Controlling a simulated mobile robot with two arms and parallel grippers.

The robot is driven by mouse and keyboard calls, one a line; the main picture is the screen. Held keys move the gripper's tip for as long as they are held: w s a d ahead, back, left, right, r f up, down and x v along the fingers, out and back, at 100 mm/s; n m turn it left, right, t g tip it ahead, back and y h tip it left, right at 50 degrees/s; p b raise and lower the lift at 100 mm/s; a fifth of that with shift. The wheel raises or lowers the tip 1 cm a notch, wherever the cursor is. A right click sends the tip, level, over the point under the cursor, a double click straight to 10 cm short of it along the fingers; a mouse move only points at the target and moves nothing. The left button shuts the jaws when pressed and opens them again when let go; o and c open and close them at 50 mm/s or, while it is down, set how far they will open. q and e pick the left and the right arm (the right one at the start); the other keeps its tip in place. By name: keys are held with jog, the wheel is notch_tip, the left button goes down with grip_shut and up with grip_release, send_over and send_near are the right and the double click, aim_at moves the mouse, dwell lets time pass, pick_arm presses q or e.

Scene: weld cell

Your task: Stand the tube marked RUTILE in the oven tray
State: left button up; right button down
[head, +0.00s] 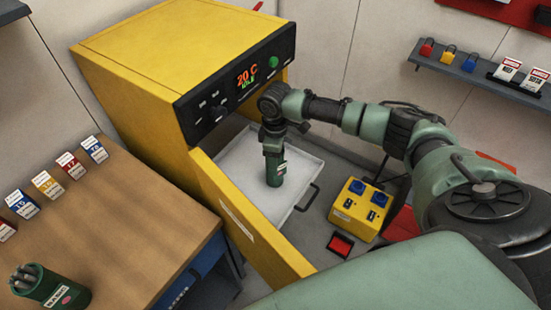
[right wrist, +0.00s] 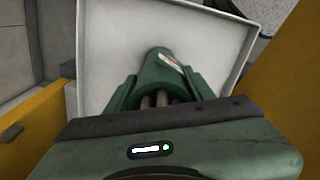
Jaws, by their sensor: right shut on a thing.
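A green tube (head: 276,173) with a small white label is upright at the oven tray; its label is too small to read here. My right gripper (head: 273,150) points down and is shut on the tube's upper part. In the right wrist view the tube (right wrist: 160,68) sits between the fingers, with grey rods showing at its near end. The pale oven tray (head: 300,205) is pulled out of the yellow oven, and its rim (right wrist: 90,50) surrounds the tube in the wrist view. I cannot tell whether the tube's base touches the tray floor. My left gripper is not in view.
The yellow oven (head: 150,60) has its door (head: 245,225) open beside the tray. Another green tube with rods (head: 50,287) stands on the wooden bench (head: 130,220), near several tags. A yellow socket box (head: 355,208) and a red pedal (head: 340,244) lie right of the tray.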

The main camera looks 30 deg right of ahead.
jog(key=c, duration=0.6)
grip_release()
jog(key=shift+o, duration=0.2)
notch_tip(320, 180, up, 11)
jog(key=shift+f+b, duration=0.1)
jog(key=shift+b, duration=1.1)
jog(key=shift+r, duration=0.75)
